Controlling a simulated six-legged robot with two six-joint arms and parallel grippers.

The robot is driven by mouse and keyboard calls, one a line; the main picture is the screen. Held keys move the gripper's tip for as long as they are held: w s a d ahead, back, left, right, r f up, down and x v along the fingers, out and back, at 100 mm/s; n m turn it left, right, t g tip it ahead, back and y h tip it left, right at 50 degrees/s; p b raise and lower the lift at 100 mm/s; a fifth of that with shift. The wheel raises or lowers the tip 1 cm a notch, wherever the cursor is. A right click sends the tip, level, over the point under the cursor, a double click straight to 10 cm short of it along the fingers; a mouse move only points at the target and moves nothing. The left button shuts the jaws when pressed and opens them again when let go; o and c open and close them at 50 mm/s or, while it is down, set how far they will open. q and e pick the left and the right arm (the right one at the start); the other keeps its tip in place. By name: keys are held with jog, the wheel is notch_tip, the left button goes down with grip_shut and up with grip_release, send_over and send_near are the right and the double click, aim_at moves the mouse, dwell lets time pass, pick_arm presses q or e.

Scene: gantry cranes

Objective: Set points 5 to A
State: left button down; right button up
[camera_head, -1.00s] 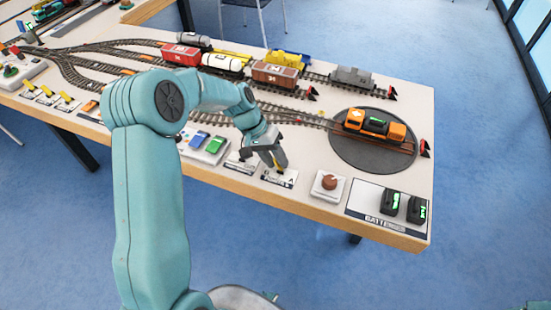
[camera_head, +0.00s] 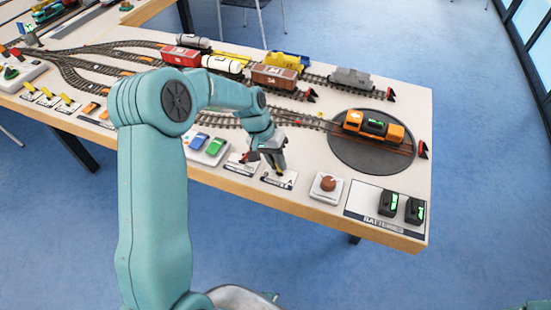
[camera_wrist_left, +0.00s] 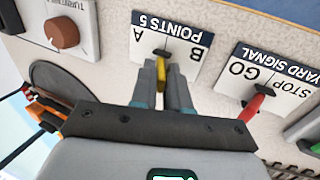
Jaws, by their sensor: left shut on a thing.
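The points 5 panel (camera_head: 275,181) is a small white plate near the front edge of the table, with a yellow lever (camera_wrist_left: 160,75) on it. In the left wrist view the panel (camera_wrist_left: 185,22) appears upside down, with letters A and B on it. My left gripper (camera_head: 278,168) reaches down over the panel. In the wrist view its grey fingers (camera_wrist_left: 162,88) are shut on the yellow lever. The fingers cover part of the lever, so I cannot tell clearly which letter it leans toward. My right gripper is out of view.
The yard signal panel (camera_wrist_left: 268,75) with its red lever (camera_wrist_left: 253,107) is close beside points 5. On the other side is a brown turntable knob (camera_head: 328,183). Batteries (camera_head: 402,206) stand at the front right. An orange locomotive (camera_head: 374,128) sits on the turntable behind.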

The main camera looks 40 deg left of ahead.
pick_arm(q)
jog(key=shift+w+d+r+y, duration=0.1)
jog(key=shift+d+r+y, duration=0.2)
jog(key=shift+y, duration=0.5)
jog(key=shift+w+d+f+g+y, duration=0.15)
jog(key=shift+d+g+y, duration=0.15)
jog(key=shift+y, duration=0.2)
jog(key=y+b, duration=0.2)
jog(key=shift+d+f+g+y, duration=0.2)
jog(key=shift+d+g+y, duration=0.1)
jog(key=shift+d, duration=0.1)
jog(key=shift+w+d+g+y+b, duration=0.1)
jog(key=shift+d+g+y+b, duration=0.25)
jog(key=shift+y+b, duration=0.7)
jog(key=shift+d+g+y+b, duration=0.25)
jog(key=shift+y+b, duration=0.45)
jog(key=shift+y, duration=0.35)
jog(key=c, duration=1.2)
grip_release()
